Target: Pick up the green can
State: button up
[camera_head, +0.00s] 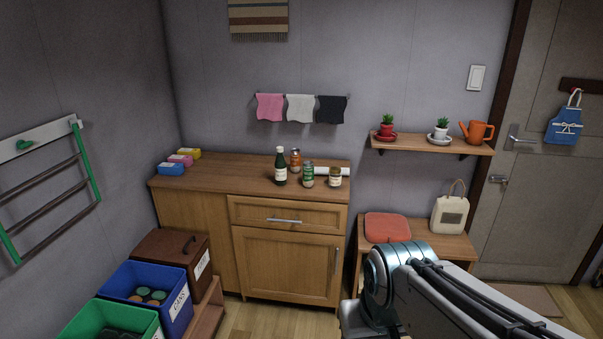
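The green can (308,174) stands upright near the front edge of the wooden cabinet top (228,175). A dark green bottle (280,168) stands to its left, an orange-red can or jar (295,159) behind it, and a small jar with a pale label (335,177) to its right. A white roll-like object (336,171) lies behind the can and the small jar. My arm shows at the lower right, in front of the bench and well short of the cabinet top. My gripper is not visible.
Pink, yellow and blue packs (171,169) lie at the cabinet's left end; the top between them and the bottle is clear. A wall shelf (433,146) with pots hangs at right, above a bench (457,245). Bins (153,290) stand at lower left.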

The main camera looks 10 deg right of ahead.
aim_at(308, 168)
jog(key=u, duration=0.35)
jog(key=i, duration=1.3)
jog(key=z, duration=0.25)
jog(key=i, duration=1.4)
jog(key=z, duration=0.6)
